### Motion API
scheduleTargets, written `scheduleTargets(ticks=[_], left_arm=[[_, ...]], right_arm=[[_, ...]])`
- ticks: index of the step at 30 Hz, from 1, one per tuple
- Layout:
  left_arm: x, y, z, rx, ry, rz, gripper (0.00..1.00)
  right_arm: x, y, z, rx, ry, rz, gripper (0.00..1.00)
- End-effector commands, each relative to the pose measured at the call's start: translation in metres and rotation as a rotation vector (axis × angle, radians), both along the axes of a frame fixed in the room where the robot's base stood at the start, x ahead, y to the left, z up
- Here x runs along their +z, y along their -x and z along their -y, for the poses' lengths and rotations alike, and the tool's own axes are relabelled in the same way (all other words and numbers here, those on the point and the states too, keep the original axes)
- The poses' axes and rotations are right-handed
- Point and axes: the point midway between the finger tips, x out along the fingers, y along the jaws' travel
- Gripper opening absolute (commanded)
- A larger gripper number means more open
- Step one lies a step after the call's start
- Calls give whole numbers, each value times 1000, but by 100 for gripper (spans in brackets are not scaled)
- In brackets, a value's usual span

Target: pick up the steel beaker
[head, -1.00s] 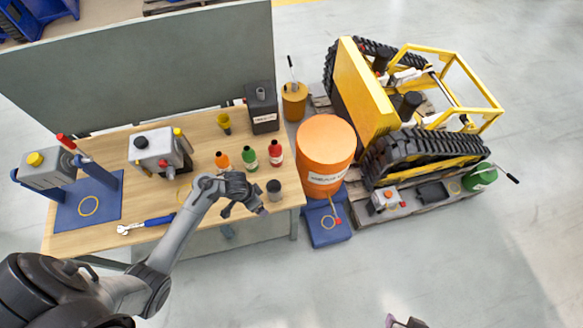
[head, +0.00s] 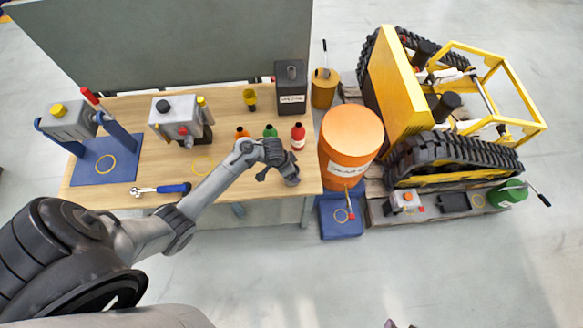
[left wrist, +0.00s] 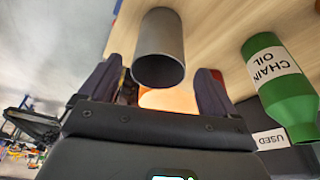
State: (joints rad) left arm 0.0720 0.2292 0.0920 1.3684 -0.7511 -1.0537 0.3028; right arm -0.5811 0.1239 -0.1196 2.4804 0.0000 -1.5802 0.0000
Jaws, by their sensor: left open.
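The steel beaker (head: 292,175) is a small grey cylinder near the front right corner of the wooden workbench (head: 120,200). My left gripper (head: 277,166) is right at it in the head view and partly covers it. In the left wrist view, the beaker (left wrist: 160,45) shows its open mouth and lies between the two spread fingers of my left gripper (left wrist: 157,85). The gripper is open; I cannot tell whether a finger touches the beaker. A small dark tip at the bottom edge of the head view may be my right gripper (head: 390,323); its jaws are not discernible.
Red (head: 298,136), green (head: 270,132) and orange (head: 242,133) bottles stand just behind my left gripper. The green chain oil bottle (left wrist: 280,90) is close beside it in the wrist view. An orange drum (head: 350,140) stands right of the bench. The bench front holds a ratchet (head: 160,188).

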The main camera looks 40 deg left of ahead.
Motion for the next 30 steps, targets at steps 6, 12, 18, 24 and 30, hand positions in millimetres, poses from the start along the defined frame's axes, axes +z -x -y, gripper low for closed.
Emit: scheduleTargets(ticks=[6,12,18,24,30], left_arm=[[-29,-9,5,1,0,-2,91],[-39,-11,6,0,-2,-2,91],[-38,-11,6,0,-2,-2,91],[-38,-11,6,1,-1,-1,60],[-38,-11,5,1,-1,-1,33]], right_arm=[[-7,0,-1,-3,-5,1,43],[-9,-1,-2,-5,-8,1,43],[-8,-1,-2,-5,-8,1,43],[-8,-1,-2,-4,-7,1,43],[-9,0,0,0,-1,1,43]])
